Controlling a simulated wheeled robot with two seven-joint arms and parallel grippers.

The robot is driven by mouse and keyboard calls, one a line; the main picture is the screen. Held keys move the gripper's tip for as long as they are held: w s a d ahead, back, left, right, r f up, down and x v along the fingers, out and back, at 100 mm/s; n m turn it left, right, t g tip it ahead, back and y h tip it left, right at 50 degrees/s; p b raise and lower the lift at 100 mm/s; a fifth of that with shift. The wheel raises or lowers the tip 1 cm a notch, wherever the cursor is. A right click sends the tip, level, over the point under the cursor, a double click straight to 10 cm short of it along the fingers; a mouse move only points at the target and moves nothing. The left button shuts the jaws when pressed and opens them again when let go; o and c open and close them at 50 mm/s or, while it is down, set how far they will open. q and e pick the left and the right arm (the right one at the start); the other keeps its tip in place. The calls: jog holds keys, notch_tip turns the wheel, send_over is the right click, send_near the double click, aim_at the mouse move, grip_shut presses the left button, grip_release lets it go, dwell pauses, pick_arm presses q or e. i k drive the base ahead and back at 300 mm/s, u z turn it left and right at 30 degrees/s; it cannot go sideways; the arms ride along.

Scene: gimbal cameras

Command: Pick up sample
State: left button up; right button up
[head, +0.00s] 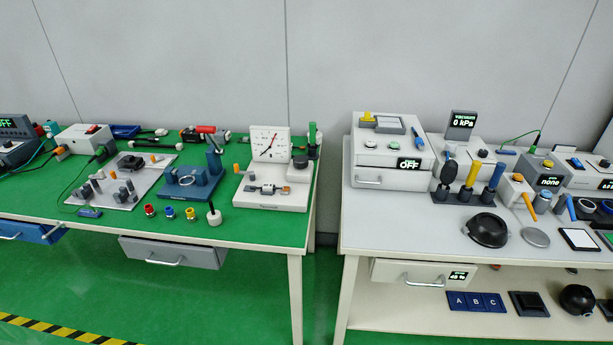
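Neither of my grippers shows in the head view. No object is plainly marked as the sample, and I cannot tell which one it is. On the right table (400,222), a grey flat disc (536,237), a black round dish (486,230) and a white square plate with a dark rim (579,240) lie near the front. On the left table (262,222), a small metal piece (268,189) sits on the white base of a dial device (270,150).
A gap separates the two tables. A grey drawer (172,253) on the left and a white drawer (420,273) on the right protrude in front. A white box reading OFF (390,155) and a vacuum unit (462,124) stand at the right table's back. Blue A, B, C tiles (476,302) lie below.

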aim_at(266, 186)
jog(key=u, duration=0.3)
jog(key=i, duration=0.95)
jog(key=u, duration=0.7)
